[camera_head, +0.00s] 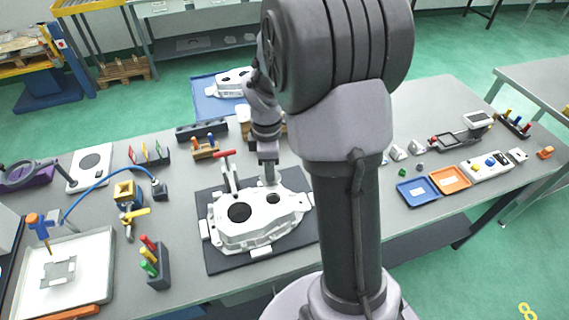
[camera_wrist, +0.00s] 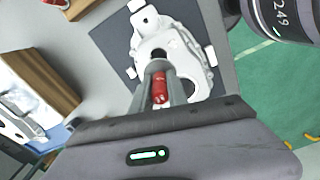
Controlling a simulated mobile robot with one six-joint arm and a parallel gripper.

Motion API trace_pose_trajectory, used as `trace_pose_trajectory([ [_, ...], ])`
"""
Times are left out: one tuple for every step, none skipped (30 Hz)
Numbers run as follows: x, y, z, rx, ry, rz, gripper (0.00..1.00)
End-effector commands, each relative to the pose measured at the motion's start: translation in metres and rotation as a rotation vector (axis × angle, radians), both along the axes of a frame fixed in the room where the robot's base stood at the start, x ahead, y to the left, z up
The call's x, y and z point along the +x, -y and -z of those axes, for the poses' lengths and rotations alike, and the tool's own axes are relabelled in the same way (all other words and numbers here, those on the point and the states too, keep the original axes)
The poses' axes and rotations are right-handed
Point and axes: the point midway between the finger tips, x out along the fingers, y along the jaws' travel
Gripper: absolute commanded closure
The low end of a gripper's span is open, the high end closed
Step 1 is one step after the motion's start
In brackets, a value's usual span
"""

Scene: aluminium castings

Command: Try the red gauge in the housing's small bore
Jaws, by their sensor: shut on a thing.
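The white cast housing (camera_head: 262,233) lies on a dark mat in the head view, with a large bore at its left and a smaller bore to the right. It also shows in the wrist view (camera_wrist: 180,37). My gripper (camera_head: 269,181) is over the housing's far edge, just behind the small bore in the picture. In the wrist view my gripper (camera_wrist: 160,90) is shut on the red gauge (camera_wrist: 160,88), whose grey end points towards the housing. The gauge is not clearly visible in the head view. I cannot tell how high its end is above the casting.
A red-handled clamp (camera_head: 227,165) stands close left of my gripper. A rack of coloured gauges (camera_head: 152,264) and a small wooden block with coloured pegs (camera_head: 205,148) stand nearby. Blue (camera_head: 416,192) and orange (camera_head: 450,180) trays lie at right. My arm hides the table's middle.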

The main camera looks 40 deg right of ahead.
Motion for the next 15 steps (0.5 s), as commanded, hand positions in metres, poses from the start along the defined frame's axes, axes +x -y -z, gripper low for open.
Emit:
trace_pose_trajectory([
  [0.000,0.000,0.000,0.000,0.000,0.001,1.00],
  [0.000,0.000,0.000,0.000,0.000,0.001,1.00],
  [0.000,0.000,0.001,0.000,0.000,0.001,1.00],
  [0.000,0.000,0.001,0.000,0.000,0.001,1.00],
  [0.000,0.000,0.001,0.000,0.000,0.001,1.00],
  [0.000,0.000,0.001,0.000,0.000,0.000,1.00],
  [0.000,0.000,0.001,0.000,0.000,0.000,1.00],
  [0.000,0.000,0.001,0.000,0.000,0.000,1.00],
  [0.000,0.000,0.000,0.000,0.000,0.000,1.00],
  [0.000,0.000,0.000,0.001,-0.001,0.000,1.00],
  [0.000,0.000,-0.001,0.001,-0.001,0.000,1.00],
  [0.000,0.000,0.001,0.001,-0.001,0.000,1.00],
  [0.000,0.000,0.004,0.001,-0.001,0.000,1.00],
  [0.000,0.000,0.007,0.001,-0.001,0.000,1.00],
  [0.000,0.000,0.011,0.001,-0.001,0.000,1.00],
])
